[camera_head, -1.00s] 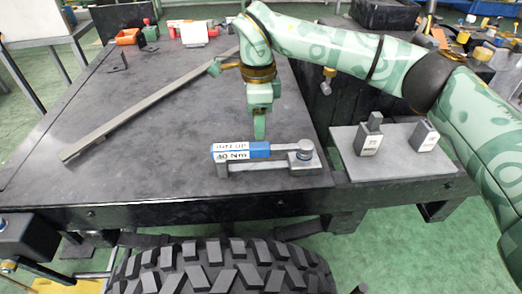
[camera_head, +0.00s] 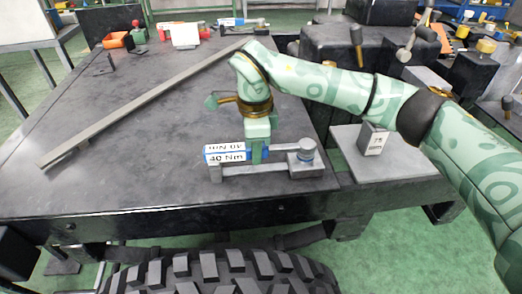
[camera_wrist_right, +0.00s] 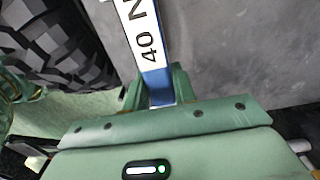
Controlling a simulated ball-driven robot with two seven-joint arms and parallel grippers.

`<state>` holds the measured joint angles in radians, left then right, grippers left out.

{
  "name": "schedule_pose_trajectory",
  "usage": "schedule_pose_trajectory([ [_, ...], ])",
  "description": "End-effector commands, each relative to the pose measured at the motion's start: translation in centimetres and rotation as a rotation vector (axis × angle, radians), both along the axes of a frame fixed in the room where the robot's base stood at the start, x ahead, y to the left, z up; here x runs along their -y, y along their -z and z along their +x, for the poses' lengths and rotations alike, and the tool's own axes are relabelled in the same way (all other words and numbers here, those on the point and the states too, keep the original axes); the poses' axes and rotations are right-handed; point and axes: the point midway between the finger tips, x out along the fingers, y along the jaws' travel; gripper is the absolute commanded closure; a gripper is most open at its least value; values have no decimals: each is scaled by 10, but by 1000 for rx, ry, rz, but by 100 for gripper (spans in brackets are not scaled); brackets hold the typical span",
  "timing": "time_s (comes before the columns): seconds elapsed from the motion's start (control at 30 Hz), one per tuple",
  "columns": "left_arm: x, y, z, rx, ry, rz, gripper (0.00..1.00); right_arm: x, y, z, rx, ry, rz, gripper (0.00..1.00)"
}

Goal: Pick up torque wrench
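The torque wrench (camera_head: 226,153) lies near the front edge of the dark table, with a blue handle and a white "40 Nm" label. A grey bar and a grey end piece with a round knob (camera_head: 306,150) show beside it. My right gripper (camera_head: 258,152) points down at the handle, right of the label. In the right wrist view, the fingers (camera_wrist_right: 158,90) stand on either side of the blue handle (camera_wrist_right: 158,84). I cannot tell whether they press on it. The wrench looks to be at table level. My left gripper is not in view.
A long grey bar (camera_head: 140,105) lies diagonally across the table. A grey plate with a labelled block (camera_head: 374,139) is at the right. A large tyre (camera_head: 220,272) is below the front edge.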

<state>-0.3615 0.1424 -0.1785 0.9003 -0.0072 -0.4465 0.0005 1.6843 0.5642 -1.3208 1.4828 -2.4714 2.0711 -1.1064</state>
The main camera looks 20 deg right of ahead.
Motion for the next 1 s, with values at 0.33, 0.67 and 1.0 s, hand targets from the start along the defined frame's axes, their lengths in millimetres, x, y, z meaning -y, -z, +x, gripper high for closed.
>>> schedule_pose_trajectory([
  [0.33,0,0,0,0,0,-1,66,0,-1,0,1,-1,1,100],
  [0.67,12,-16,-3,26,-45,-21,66,-1,-41,0,11,-1,-1,100],
  [1.0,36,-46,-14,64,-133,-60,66,-58,-110,-40,8,-8,0,100],
])
